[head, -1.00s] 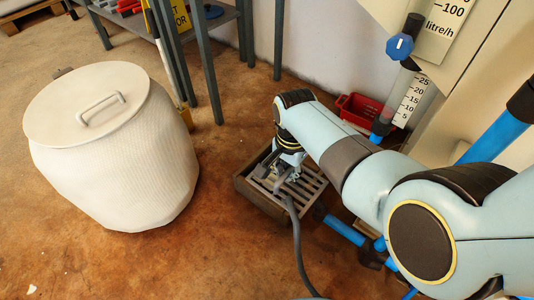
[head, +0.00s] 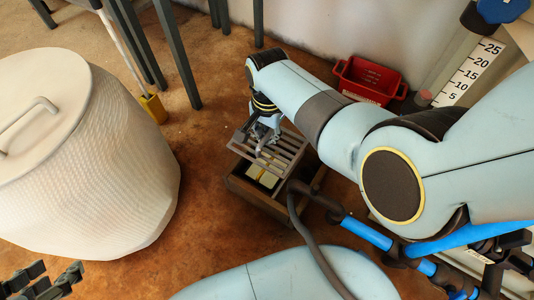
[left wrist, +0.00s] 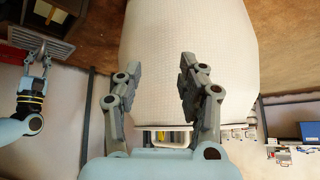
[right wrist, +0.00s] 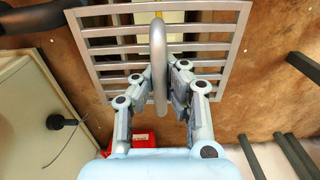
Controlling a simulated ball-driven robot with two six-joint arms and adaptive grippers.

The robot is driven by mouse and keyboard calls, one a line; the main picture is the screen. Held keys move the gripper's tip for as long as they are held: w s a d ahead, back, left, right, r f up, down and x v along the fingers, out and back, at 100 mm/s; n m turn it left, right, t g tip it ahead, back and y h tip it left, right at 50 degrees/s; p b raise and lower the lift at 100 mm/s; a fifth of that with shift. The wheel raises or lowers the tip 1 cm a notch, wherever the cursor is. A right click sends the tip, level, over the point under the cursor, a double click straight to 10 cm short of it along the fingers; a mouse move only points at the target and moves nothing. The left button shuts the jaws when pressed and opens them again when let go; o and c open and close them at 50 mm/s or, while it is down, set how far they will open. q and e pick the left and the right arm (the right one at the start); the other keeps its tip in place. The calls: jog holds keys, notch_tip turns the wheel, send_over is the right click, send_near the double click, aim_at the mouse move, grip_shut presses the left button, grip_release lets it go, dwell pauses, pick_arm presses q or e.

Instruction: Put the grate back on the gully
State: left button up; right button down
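The grey slatted grate (head: 284,150) hangs tilted from my right gripper (head: 268,138), above the far left part of the gully. The gully (head: 262,203) is a brown open box on the floor. Its near part shows uncovered, with pale yellowish pieces inside. In the right wrist view, the fingers of my right gripper (right wrist: 163,80) are shut around the grate's loop handle (right wrist: 158,40), and the grate's slats (right wrist: 110,50) lie beyond. My left gripper (head: 45,280) is at the lower left. In the left wrist view it (left wrist: 157,65) is open and empty, facing the white bin.
A big white lidded bin (head: 90,150) stands left of the gully. A red crate (head: 368,80) is behind it by the wall. Blue pipes (head: 365,232) lie close on the right. Grey table legs (head: 178,50) stand at the back.

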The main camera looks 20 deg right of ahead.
aim_at(268, 146)
notch_tip(268, 146, down, 2)
jog(key=shift+f+b, duration=0.1)
jog(key=shift+b, duration=0.5)
jog(key=shift+f+b, duration=1.35)
notch_tip(268, 146, down, 2)
jog(key=shift+f+b, duration=0.1)
jog(key=shift+b, duration=0.9)
jog(key=shift+f+b, duration=0.45)
pick_arm(q)
jog(key=w+d+r+m+t+h, duration=0.1)
jog(key=w+r+t, duration=0.4)
jog(key=r+t, duration=0.2)
jog(key=w+d+r+m+t+h, duration=0.1)
jog(key=w+r+t, duration=0.3)
jog(key=r+t, duration=0.4)
notch_tip(268, 146, up, 2)
jog(key=shift+w+d+r+m+h, duration=0.25)
jog(key=shift+w+d+m+h, duration=0.15)
jog(key=shift+h, duration=0.3)
jog(key=shift+s+d+r, duration=0.1)
jog(key=shift+r, duration=0.2)
pick_arm(e)
jog(key=shift+f, duration=0.2)
pick_arm(q)
jog(key=shift+r+t, duration=0.15)
jog(key=shift+t, duration=0.15)
pick_arm(e)
jog(key=shift+f, duration=0.1)
